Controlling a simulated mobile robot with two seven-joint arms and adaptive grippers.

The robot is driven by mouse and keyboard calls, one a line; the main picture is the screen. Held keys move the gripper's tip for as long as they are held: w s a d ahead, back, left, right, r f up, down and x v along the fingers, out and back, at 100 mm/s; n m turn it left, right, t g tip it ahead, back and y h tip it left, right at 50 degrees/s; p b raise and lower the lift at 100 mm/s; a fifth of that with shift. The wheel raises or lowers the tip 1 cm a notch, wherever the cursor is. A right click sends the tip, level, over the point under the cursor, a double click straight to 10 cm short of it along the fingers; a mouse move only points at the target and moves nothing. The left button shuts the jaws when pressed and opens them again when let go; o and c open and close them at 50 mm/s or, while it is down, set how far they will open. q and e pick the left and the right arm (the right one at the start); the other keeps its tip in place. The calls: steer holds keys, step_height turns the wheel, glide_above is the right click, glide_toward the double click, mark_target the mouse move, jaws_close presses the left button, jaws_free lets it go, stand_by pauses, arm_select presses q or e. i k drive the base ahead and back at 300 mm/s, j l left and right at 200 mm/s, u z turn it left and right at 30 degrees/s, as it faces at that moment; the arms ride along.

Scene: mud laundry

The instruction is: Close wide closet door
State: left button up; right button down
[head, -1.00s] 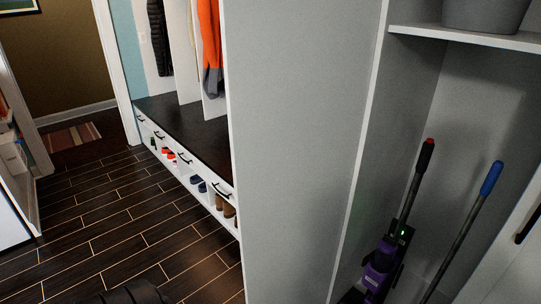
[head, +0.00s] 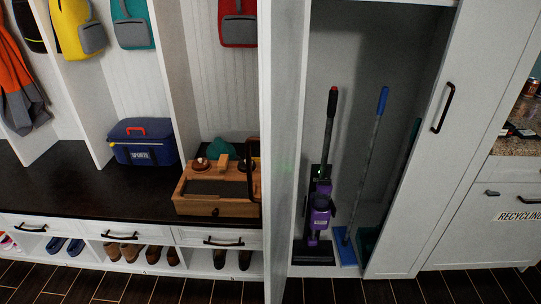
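The wide closet (head: 345,60) is open, and its grey interior shows at the middle right. Its left door (head: 284,150) stands swung outward and is seen almost edge-on. A dark handle (head: 253,170) shows at that door's left side. To the right of the opening is a white door panel (head: 420,200) with a black bar handle (head: 442,108); it looks flush with the cabinet front, though I cannot be sure. Neither of my grippers is in view.
A purple vacuum (head: 319,210) and a blue-handled mop (head: 368,160) stand inside the closet. A bench (head: 90,185) with a wooden toolbox (head: 215,205) and a blue sports cooler (head: 143,145) is at left. A recycling cabinet (head: 480,240) is at right. Dark floor (head: 150,290) shows in front.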

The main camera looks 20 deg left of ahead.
mark_target(281, 23)
steer(key=i+j+z, duration=0.1)
steer(key=j, duration=0.3)
steer(key=i+j+z, duration=0.1)
steer(key=j, duration=0.3)
steer(key=i+j+z, duration=0.1)
steer(key=j, duration=0.3)
steer(key=i+j+z, duration=0.1)
steer(key=j, duration=0.3)
steer(key=i, duration=0.1)
